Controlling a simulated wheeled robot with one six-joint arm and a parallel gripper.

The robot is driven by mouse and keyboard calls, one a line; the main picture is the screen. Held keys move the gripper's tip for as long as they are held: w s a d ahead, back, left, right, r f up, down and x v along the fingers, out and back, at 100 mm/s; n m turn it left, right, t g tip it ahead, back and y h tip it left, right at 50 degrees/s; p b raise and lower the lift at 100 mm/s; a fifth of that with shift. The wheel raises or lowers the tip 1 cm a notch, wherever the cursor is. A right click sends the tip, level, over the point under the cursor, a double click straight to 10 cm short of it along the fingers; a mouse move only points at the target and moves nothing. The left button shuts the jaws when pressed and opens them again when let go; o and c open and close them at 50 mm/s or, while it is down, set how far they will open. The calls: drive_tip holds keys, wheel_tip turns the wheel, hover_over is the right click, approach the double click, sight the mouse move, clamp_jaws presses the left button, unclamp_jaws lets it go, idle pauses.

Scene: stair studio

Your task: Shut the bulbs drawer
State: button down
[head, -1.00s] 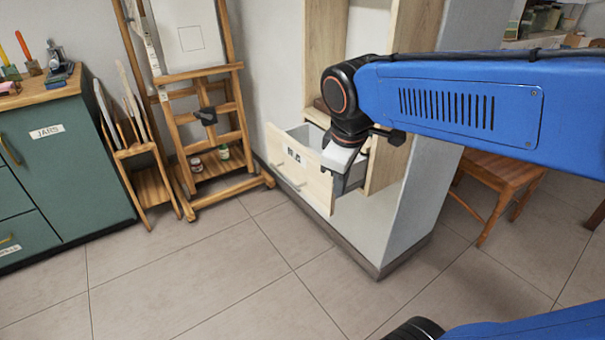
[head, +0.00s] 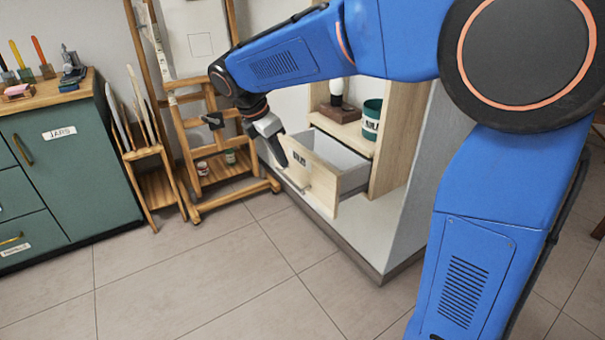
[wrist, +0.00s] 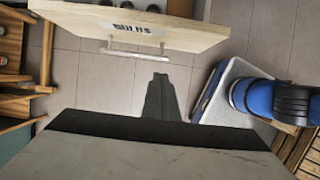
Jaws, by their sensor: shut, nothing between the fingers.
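The bulbs drawer (head: 322,180) stands open, pulled out of a light wooden cabinet. Its pale wooden front has a bar handle and a label, which reads "BULBS" in the wrist view (wrist: 170,22). The grey inside of the drawer shows in the head view. My gripper (head: 280,160) is shut and empty, pointing down near the left part of the drawer front. In the wrist view my shut gripper (wrist: 160,98) is on the handle side of the front, with floor visible between them. I cannot tell whether they touch.
A wooden easel (head: 205,120) stands close behind my gripper on the left. A green cabinet (head: 60,170) labelled "JARS" is farther left. The tiled floor in front is clear.

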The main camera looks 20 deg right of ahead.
drive_tip(key=x, duration=0.3)
drive_tip(key=d+x, duration=0.1)
drive_tip(key=x, duration=0.3)
drive_tip(key=d+x, duration=0.1)
drive_tip(key=x, duration=0.2)
drive_tip(key=shift+w+r, duration=0.1)
drive_tip(key=shift+w, duration=0.25)
drive_tip(key=shift+w+d, duration=0.25)
drive_tip(key=shift+d, duration=0.55)
drive_tip(key=shift+d, duration=0.1)
drive_tip(key=w+d, duration=0.1)
drive_tip(key=d, duration=0.3)
drive_tip(key=w+d, duration=0.1)
drive_tip(key=d, duration=0.3)
drive_tip(key=w+d, duration=0.2)
drive_tip(key=d, duration=0.2)
drive_tip(key=shift+w+d, duration=0.1)
drive_tip(key=shift+d, duration=0.15)
drive_tip(key=shift+w+d, duration=0.1)
drive_tip(key=shift+d, duration=0.2)
drive_tip(key=shift+r, duration=0.1)
